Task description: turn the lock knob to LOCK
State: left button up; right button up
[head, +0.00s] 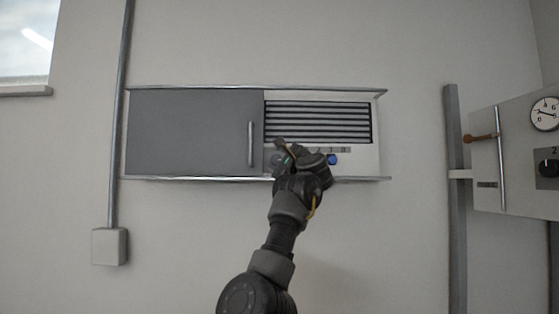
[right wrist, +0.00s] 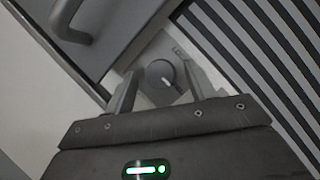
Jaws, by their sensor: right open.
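The label by the knob is partly hidden and too small to read fully. In the head view my right gripper (head: 279,149) is at the panel's lower middle, just right of the door handle, and covers most of the knob. My left gripper is not in view.
The grey door (head: 190,132) has a vertical bar handle (head: 250,144) close to the gripper. A striped vent (head: 318,122) is above, and a blue knob (head: 332,159) is to the right. Metal rails run above and below the panel. Another panel (head: 515,180) with a gauge stands far right.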

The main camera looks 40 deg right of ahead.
jog(key=c, duration=1)
jog(key=n+g+y, duration=0.1)
jog(key=n, duration=0.3)
jog(key=shift+d+r, duration=0.1)
jog(key=shift+d, duration=0.05)
jog(key=n, duration=0.1)
jog(key=n+g, duration=0.2)
jog(key=n, duration=0.1)
jog(key=shift+r+y+p, duration=0.25)
jog(key=shift+y+p, duration=0.05)
jog(key=shift+p, duration=0.1)
jog(key=n+g, duration=0.1)
jog(key=n, duration=0.1)
jog(key=n+g+p, duration=0.1)
jog(key=n, duration=0.1)
jog(key=shift+r+g+h, duration=0.15)
jog(key=shift+g+h, duration=0.25)
jog(key=shift+w+a+n+g+h+p, duration=0.15)
jog(key=shift+n+g+h+p, duration=0.25)
jog(key=shift+n, duration=0.3)
jog(key=shift+a+n+g+h+p, duration=0.1)
jog(key=shift+n+g+h+p, duration=0.15)
jog(key=shift+n+g, duration=0.35)
